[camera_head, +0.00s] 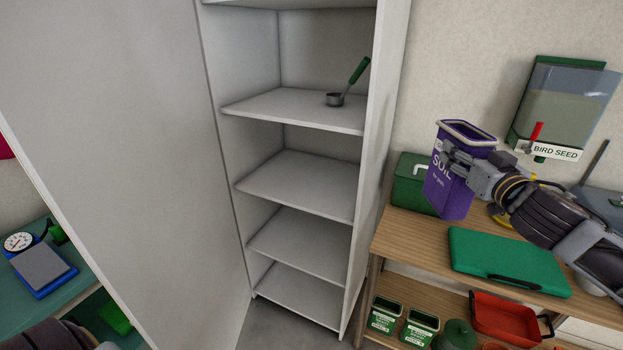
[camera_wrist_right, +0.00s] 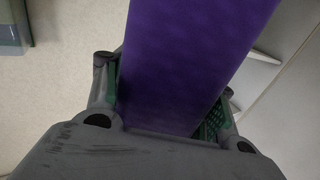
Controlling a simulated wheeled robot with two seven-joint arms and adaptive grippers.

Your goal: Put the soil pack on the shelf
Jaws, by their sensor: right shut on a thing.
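The soil pack (camera_head: 447,190) is a purple container with white "SOIL" lettering and an open top. My right gripper (camera_head: 462,160) is shut on it near its upper part and holds it slightly tilted, in front of the green box at the wooden bench. In the right wrist view the purple pack (camera_wrist_right: 190,65) fills the space between the two fingers (camera_wrist_right: 165,100). The white shelf unit (camera_head: 300,178) stands open in the middle of the head view, left of the pack. My left gripper is not in view; only a dark part of my arm shows at the lower left.
A green-handled scoop (camera_head: 335,99) lies on an upper shelf board; the lower boards are bare. A wide white door panel (camera_head: 120,150) stands left of the shelves. The bench (camera_head: 403,233) holds a green box (camera_head: 408,186) and a green case (camera_head: 505,262). A bird seed dispenser (camera_head: 560,110) hangs behind.

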